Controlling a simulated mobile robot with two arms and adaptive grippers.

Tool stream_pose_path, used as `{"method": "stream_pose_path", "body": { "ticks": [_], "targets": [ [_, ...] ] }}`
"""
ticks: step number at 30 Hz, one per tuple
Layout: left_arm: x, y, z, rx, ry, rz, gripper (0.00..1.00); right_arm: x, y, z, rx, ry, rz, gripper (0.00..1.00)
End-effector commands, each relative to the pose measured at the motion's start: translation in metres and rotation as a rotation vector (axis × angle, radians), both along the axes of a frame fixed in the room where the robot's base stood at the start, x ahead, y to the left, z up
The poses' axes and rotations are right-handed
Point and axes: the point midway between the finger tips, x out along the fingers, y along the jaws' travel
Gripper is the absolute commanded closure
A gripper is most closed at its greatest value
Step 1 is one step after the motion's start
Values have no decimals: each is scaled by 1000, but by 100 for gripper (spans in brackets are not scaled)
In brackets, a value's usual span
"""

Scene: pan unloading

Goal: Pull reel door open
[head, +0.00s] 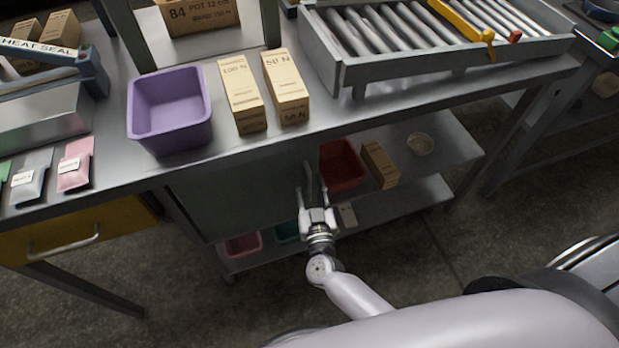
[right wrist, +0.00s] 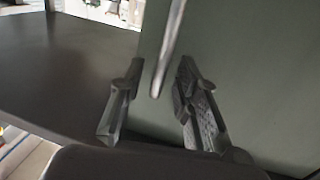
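The reel door (head: 245,190) is a dark green panel below the tabletop, left of the open shelves. It looks shut, flush under the bench front. Its handle, a grey upright bar (head: 309,178), is near the panel's right edge. In the right wrist view the handle (right wrist: 168,50) runs down between the fingers, in front of the green door (right wrist: 245,70). My right gripper (head: 314,194) is open, with a finger on each side of the handle. In the wrist view (right wrist: 157,100) gaps show between both fingers and the bar. My left gripper is not in view.
On the bench above stand a purple bin (head: 170,110), two tan cartons and a roller conveyor (head: 400,45). A yellow drawer (head: 80,235) is at left. The floor before the door is clear.

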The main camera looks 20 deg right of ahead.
Motion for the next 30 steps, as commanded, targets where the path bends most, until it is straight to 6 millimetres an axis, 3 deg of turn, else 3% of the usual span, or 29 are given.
{"method": "stream_pose_path", "body": {
  "ticks": [5,14,27,30],
  "targets": [
    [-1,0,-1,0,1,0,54,14,-2,0,0,0,0,70],
    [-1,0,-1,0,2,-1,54,16,-3,0,0,1,0,70],
    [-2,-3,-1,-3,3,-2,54,16,-3,0,0,0,0,99],
    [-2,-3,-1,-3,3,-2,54,16,-3,0,0,0,0,100]
  ]
}}
